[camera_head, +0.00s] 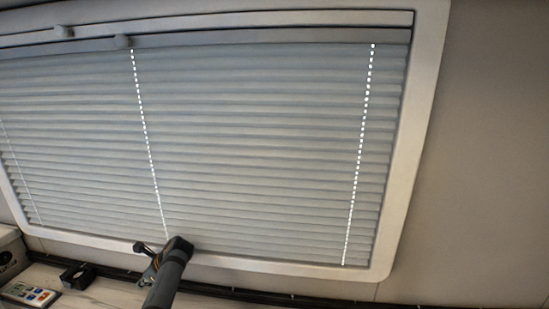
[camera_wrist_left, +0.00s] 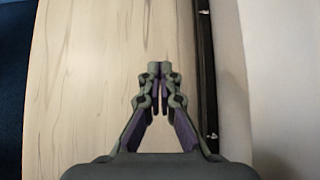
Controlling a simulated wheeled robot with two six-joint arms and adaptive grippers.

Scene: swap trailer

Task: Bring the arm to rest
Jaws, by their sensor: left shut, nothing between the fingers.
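My left arm comes up from the bottom of the head view, with the left gripper (camera_head: 150,262) near the lower edge of the blind. In the left wrist view the left gripper (camera_wrist_left: 159,68) has its fingertips together, with nothing between them. It is over a pale wood-grain surface (camera_wrist_left: 90,80). I cannot tell how high it is above that surface. My right gripper is in neither view.
A window with a closed pleated blind (camera_head: 250,140) fills most of the head view. A remote-like device (camera_head: 28,294), a small black box (camera_head: 78,276) and a grey case (camera_head: 10,255) are at lower left. A dark rail (camera_wrist_left: 206,80) runs along the surface's edge by the wall.

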